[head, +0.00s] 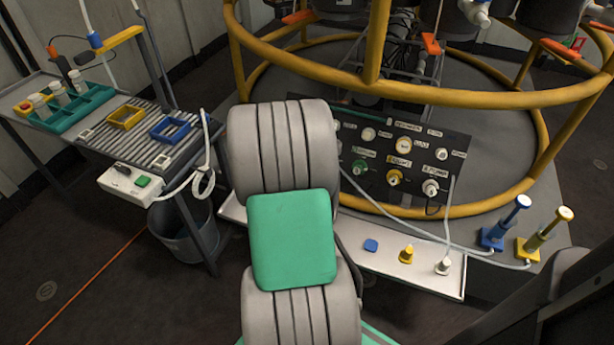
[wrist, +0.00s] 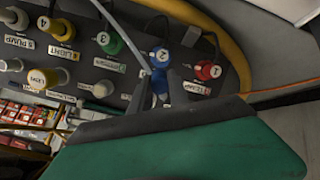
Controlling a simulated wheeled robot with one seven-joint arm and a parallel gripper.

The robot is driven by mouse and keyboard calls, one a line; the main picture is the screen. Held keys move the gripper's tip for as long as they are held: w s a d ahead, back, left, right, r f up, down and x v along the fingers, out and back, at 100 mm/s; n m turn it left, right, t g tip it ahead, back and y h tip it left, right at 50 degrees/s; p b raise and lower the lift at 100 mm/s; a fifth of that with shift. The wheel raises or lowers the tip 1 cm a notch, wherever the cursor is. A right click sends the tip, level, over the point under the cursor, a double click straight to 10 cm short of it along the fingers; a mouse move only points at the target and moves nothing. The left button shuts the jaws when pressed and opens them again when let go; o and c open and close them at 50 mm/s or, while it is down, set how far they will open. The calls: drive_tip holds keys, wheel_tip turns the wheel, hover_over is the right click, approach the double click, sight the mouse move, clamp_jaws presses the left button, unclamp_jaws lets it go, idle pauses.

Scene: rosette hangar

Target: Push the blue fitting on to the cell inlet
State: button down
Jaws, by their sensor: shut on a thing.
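In the wrist view, the dark jaws of my gripper (wrist: 160,92) are shut on the blue fitting (wrist: 158,82), low in front of the port panel. A blue round cap marked 2 (wrist: 160,56) shows directly beyond the fitting. They overlap in this view, so I cannot tell whether they touch or whether the fitting is seated. A grey tube (wrist: 122,35) runs down to the fitting from the upper left. I cannot read a cell inlet label. In the head view, my arm hides the gripper, the fitting and the left part of the panel (head: 455,142).
A green cap 3 (wrist: 108,40) and a red cap 1 (wrist: 207,70) flank the blue one. A yellow ring rail (head: 440,97) crosses above the panel. A white tray (head: 390,262) with a blue pad and two plugs lies below. Blue and yellow syringes (head: 505,224) (head: 545,235) stand right.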

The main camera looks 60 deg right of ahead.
drive_tip(key=d+r+h, duration=0.3)
drive_tip(key=d+r, duration=0.1)
drive_tip(key=r, duration=0.1)
drive_tip(key=w+d+f+t, duration=0.1)
drive_tip(key=w+d+f, duration=0.1)
drive_tip(key=d, duration=0.3)
drive_tip(key=shift+f, duration=0.5)
drive_tip(key=shift+d+f+b, duration=0.15)
drive_tip(key=shift+d+b, duration=0.1)
drive_tip(key=shift+b, duration=0.3)
idle(1.6)
drive_tip(key=c, duration=1.2)
unclamp_jaws()
drive_tip(key=shift+o, duration=0.2)
drive_tip(key=p+v, duration=0.2)
drive_tip(key=v, duration=0.5)
drive_tip(key=shift+s+a, duration=0.1)
drive_tip(key=shift+a, duration=0.25)
drive_tip(key=shift+r, duration=0.2)
